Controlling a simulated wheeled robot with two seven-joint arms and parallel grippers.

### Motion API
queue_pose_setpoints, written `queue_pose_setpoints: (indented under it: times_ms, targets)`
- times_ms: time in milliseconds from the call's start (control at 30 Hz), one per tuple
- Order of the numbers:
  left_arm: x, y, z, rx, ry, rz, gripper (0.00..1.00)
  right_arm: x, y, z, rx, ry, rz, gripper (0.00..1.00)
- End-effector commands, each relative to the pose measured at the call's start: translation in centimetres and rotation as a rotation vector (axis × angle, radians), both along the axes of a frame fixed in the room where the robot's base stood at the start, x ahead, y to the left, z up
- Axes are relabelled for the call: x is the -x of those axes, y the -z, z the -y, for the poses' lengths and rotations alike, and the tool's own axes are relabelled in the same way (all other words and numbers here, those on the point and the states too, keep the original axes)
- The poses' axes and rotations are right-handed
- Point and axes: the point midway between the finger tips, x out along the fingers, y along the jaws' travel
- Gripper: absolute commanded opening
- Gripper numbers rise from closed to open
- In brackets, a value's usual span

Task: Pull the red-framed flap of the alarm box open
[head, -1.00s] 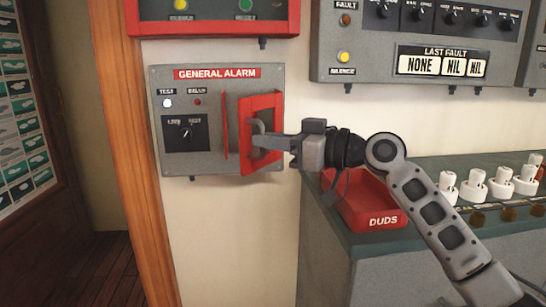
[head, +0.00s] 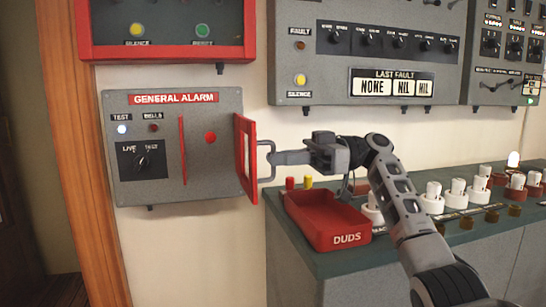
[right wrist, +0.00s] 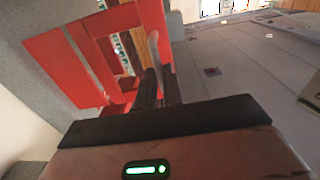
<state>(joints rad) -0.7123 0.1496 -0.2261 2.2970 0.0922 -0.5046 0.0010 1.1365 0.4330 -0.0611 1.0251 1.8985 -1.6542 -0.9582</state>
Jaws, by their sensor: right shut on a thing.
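The grey alarm box (head: 150,185) labelled GENERAL ALARM is on the wall at left in the head view. Its red-framed flap (head: 246,160) stands swung out on its right side, seen nearly edge-on. A round red button (head: 210,137) shows on the box face, uncovered. My right gripper (head: 275,158) is shut on the flap's grey handle (head: 264,147). In the right wrist view the red frame (right wrist: 70,65) fills the upper left, and the handle (right wrist: 153,47) runs between the dark fingers (right wrist: 160,88). My left gripper is not in view.
A red DUDS tray (head: 345,239) sits on the green-topped counter (head: 400,258) below my right arm, with several white lamps (head: 455,195) to its right. Grey panels (head: 375,60) hang above. The wall between box and counter is clear.

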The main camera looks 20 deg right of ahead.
Motion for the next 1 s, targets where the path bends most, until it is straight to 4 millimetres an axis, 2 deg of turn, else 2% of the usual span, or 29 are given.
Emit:
queue_pose_setpoints:
  times_ms: [33,733,800,833,1000]
  targets:
    - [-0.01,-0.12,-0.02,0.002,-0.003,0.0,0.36,-0.79,-0.57,0.22,-0.018,0.034,-0.001,0.0]
    - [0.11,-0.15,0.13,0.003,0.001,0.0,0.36,-0.87,-0.42,0.61,-0.016,0.027,-0.005,0.0]
    - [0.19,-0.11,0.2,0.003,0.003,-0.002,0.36,-0.85,-0.42,0.67,-0.016,0.027,-0.005,0.23]
    - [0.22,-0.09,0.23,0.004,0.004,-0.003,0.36,-0.84,-0.42,0.7,-0.016,0.028,-0.005,0.3]
    - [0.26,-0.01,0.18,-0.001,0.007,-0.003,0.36,-0.78,-0.29,0.93,-0.015,0.032,-0.005,0.3]
